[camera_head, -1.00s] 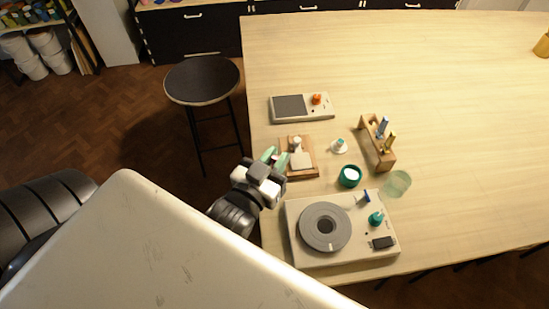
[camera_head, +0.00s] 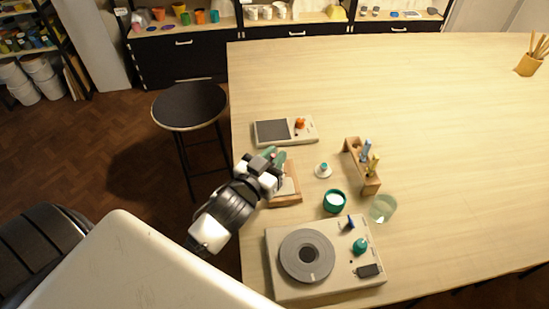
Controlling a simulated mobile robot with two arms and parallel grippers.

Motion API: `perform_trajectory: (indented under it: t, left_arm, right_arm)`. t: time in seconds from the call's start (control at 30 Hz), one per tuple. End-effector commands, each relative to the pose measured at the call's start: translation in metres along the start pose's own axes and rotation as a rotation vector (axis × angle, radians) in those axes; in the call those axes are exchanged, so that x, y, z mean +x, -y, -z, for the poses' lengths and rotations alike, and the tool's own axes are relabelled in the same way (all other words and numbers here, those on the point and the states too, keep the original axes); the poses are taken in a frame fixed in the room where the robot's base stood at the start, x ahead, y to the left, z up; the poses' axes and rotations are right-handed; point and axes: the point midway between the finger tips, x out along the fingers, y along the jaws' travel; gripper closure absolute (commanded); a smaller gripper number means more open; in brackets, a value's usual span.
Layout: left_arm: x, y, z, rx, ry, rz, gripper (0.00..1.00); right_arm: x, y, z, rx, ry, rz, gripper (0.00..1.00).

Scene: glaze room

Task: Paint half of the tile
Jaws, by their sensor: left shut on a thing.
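The pale tile (camera_head: 287,187) lies on a small wooden board (camera_head: 287,202) near the table's left edge, partly hidden by my left gripper. My left gripper (camera_head: 277,160), with green fingertips, is over the back part of the board. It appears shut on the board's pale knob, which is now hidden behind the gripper. Brushes with blue (camera_head: 366,149) and yellow-green (camera_head: 374,165) ends stand in a wooden holder (camera_head: 353,158). A green jar with white contents (camera_head: 334,200) stands to the right of the board. My right gripper is not in view.
A banding wheel unit (camera_head: 280,278) stands in front of the board, and a scale (camera_head: 272,131) behind it. A small blue-topped item (camera_head: 323,170) and a clear cup (camera_head: 382,208) stand to the right. A stool (camera_head: 190,105) stands left.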

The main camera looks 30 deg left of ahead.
Motion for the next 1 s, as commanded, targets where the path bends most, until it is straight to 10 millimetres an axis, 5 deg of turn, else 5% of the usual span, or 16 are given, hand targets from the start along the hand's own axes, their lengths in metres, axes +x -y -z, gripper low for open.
perform_trajectory:
  t: [0.13, 1.0]
  left_arm:
    - [0.000, 0.000, -0.015, 0.000, -0.001, -0.001, 1.00]
    - [0.000, 0.000, -0.026, 0.000, -0.001, 0.000, 1.00]
  right_arm:
    - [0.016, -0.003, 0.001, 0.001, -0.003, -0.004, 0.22]
    - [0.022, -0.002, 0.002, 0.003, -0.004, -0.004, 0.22]
